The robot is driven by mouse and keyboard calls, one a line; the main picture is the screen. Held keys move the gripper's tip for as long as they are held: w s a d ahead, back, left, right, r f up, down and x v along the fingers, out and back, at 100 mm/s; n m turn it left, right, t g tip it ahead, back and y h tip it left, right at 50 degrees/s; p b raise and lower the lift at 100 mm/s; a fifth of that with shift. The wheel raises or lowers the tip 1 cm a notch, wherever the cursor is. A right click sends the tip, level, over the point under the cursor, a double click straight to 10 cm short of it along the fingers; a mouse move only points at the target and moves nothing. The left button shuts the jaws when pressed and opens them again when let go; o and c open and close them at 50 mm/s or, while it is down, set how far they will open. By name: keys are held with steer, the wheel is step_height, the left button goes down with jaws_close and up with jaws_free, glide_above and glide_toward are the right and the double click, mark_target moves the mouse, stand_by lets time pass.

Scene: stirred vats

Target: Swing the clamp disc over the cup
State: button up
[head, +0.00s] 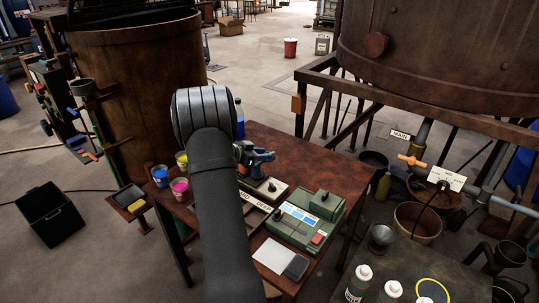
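My dark grey arm (215,190) rises through the middle of the head view and bends at a thick ribbed joint. I cannot tell for sure which thing is the clamp disc or the cup. A dark cup-like funnel (82,87) sits at the side of the left vat, among small fittings. A round brown disc (376,45) is on the wall of the right vat. A grey cup-shaped vessel (382,237) stands at the lower right.
A rusty bench (314,151) holds several paint pots (180,187), a blue and orange tool (255,157) and a green box (305,219). Left vat (139,90) and right vat (450,45) flank it. Pipes with an orange valve handle (412,161) are at right. Floor lies open behind.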

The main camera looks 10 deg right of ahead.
steer(key=shift+x, duration=1.95)
jaws_close()
